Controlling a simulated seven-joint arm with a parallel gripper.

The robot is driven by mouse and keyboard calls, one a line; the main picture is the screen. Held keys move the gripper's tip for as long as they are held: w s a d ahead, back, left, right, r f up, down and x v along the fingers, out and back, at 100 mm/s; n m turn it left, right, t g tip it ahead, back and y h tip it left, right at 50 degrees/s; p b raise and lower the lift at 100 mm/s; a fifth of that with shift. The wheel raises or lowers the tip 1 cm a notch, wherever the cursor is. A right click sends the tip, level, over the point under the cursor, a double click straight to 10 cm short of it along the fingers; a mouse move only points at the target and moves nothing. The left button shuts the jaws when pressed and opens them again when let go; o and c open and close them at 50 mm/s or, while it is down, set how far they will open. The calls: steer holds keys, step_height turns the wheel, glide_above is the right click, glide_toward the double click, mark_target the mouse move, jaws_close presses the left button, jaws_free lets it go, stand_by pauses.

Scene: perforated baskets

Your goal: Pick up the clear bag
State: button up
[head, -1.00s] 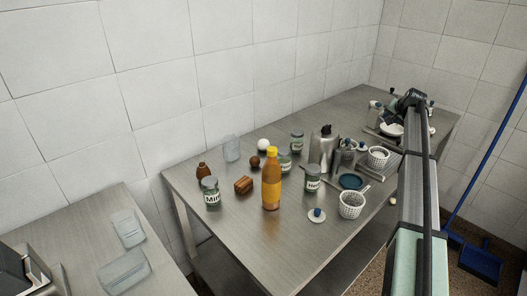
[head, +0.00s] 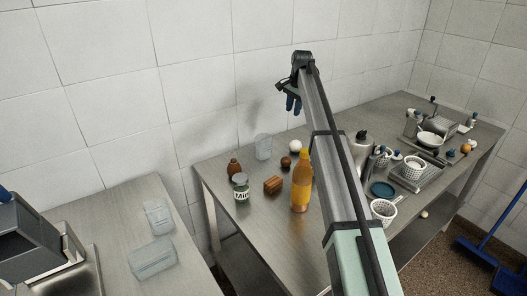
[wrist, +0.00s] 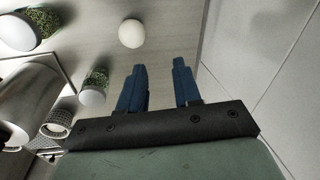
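A clear, upright, see-through item (head: 263,147) stands at the back left of the metal table; it may be the clear bag, but I cannot tell its material. My gripper (head: 293,104) is raised above the table's back part, up and to the right of that item in the head view. In the wrist view the two blue fingers of my gripper (wrist: 160,66) are apart with nothing between them. The clear item does not show clearly in the wrist view.
A white ball (head: 295,147), orange bottle (head: 301,182), green-topped jar (head: 240,187) and brown bottle (head: 234,169) stand nearby. The white ball (wrist: 131,33) lies beyond my fingers. Two clear trays (head: 158,216) (head: 152,258) lie on the left counter. A tiled wall (head: 110,90) runs behind.

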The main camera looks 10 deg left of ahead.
steer(key=s+a+r+g+h, duration=0.15)
steer(key=s+a, duration=0.45)
steer(key=a, duration=0.7)
glide_above(259, 138)
step_height(259, 138, down, 8)
steer(key=shift+m, duration=0.3)
steer(key=shift+w+f, duration=0.1)
steer(key=shift+f, duration=2.45)
steer(key=shift+c, duration=0.2)
jaws_close()
